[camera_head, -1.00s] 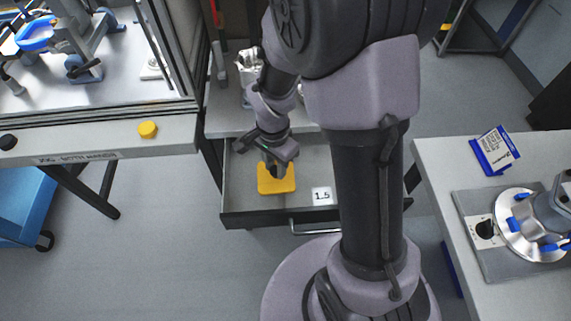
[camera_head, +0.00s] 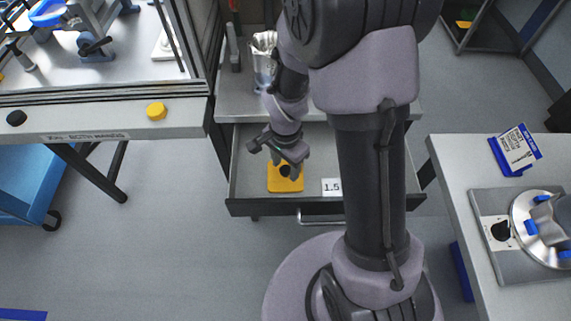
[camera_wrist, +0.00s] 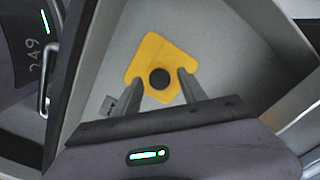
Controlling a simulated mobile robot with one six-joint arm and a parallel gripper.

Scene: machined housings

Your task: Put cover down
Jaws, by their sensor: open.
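The cover (camera_head: 285,178) is a flat yellow square plate with a black round knob. It lies in the open grey drawer (camera_head: 250,189), left of a white label marked 1.5. In the wrist view the cover (camera_wrist: 149,58) lies on the drawer floor, with its knob between and a little beyond my fingers. My gripper (camera_head: 291,172) is over the cover, and its open fingers also show in the wrist view (camera_wrist: 160,82). The fingers are apart and not closed on the knob. The gripper hides part of the cover in the head view.
The white label (camera_head: 331,187) lies right of the cover. A metal container (camera_head: 264,62) stands on the surface behind the drawer. A right-hand bench (camera_head: 452,165) holds a blue and white box (camera_head: 515,150) and a round metal fixture (camera_head: 535,228). A machine with a yellow button (camera_head: 156,110) is at left.

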